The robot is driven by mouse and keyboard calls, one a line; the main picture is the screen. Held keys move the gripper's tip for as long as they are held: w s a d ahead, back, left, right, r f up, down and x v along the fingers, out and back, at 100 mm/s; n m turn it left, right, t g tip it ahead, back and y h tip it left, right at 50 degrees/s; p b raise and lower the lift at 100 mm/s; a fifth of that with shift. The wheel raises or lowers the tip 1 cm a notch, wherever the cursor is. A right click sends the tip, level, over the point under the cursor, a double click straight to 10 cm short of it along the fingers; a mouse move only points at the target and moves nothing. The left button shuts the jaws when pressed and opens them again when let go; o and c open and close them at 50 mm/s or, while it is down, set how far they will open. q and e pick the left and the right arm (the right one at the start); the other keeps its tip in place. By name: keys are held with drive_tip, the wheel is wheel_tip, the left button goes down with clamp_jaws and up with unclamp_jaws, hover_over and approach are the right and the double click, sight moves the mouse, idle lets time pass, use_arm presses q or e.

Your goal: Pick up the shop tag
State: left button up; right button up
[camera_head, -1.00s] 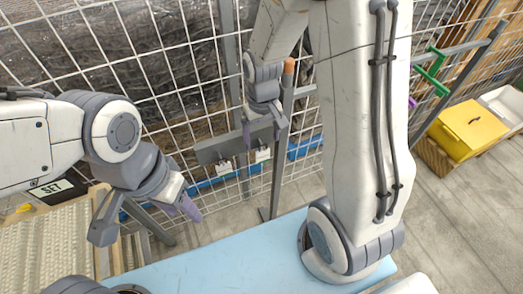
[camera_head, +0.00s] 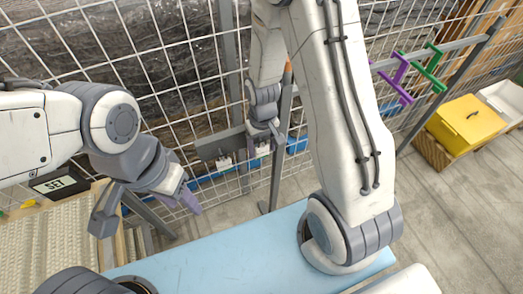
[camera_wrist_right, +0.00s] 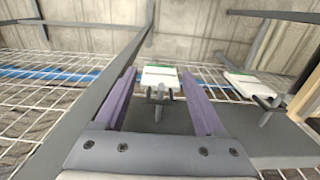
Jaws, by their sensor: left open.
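Two small white tags hang from a grey bar (camera_head: 213,148) on the wire mesh. One tag (camera_head: 223,164) is in plain view in the head view. The other tag (camera_head: 262,149) is partly covered by my right gripper (camera_head: 263,138). In the right wrist view, a white tag (camera_wrist_right: 160,76) with a green edge hangs on a hook in the gap between my right gripper's purple fingertips (camera_wrist_right: 158,90), which are apart. A second white tag (camera_wrist_right: 245,84) hangs outside the fingers. My left gripper (camera_head: 147,211) is open and empty, at the left.
Purple (camera_head: 397,80) and green (camera_head: 428,68) hooked pieces are on a rail at the right. A yellow box (camera_head: 468,122) and white bin (camera_head: 503,100) stand on wood. A "SET" sign (camera_head: 58,182) is at left. A light blue surface (camera_head: 220,253) lies in front.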

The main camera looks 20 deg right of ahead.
drive_tip(key=c, duration=0.9)
drive_tip(key=shift+r, duration=0.25)
